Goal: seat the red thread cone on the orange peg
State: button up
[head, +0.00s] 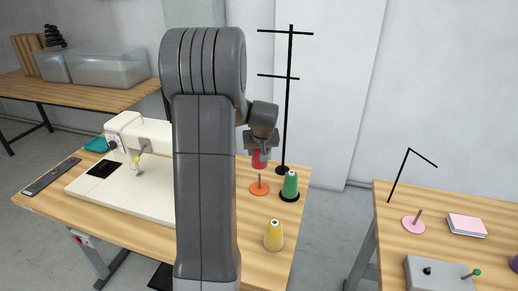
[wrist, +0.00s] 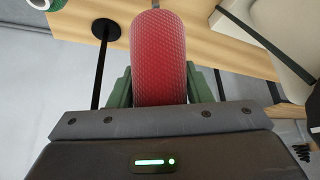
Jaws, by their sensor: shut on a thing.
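The red thread cone (head: 260,158) is in my gripper (head: 261,149), just behind and above the orange peg in the head view. In the wrist view the red cone (wrist: 158,58) stands between the two green-grey fingers of my gripper (wrist: 158,85), which are shut on it. The orange peg (head: 259,187) is an upright pin on a round orange base on the sewing table. The pin is bare and the cone is apart from it. My arm hides part of the table to the left.
A green thread cone (head: 290,185) stands right of the orange peg, and a yellow cone (head: 273,235) nearer the front. A black thread stand (head: 289,100) rises behind. A sewing machine (head: 135,180) is at left. A side table at right holds a pink peg (head: 413,224).

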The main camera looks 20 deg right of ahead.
jog(key=shift+f+b, duration=3.2)
jog(key=shift+f, duration=1.75)
jog(key=o, duration=1.1)
jog(key=shift+o, duration=0.2)
jog(key=v, duration=1.4)
jog(key=shift+p, duration=0.35)
jog(key=shift+f, duration=0.2)
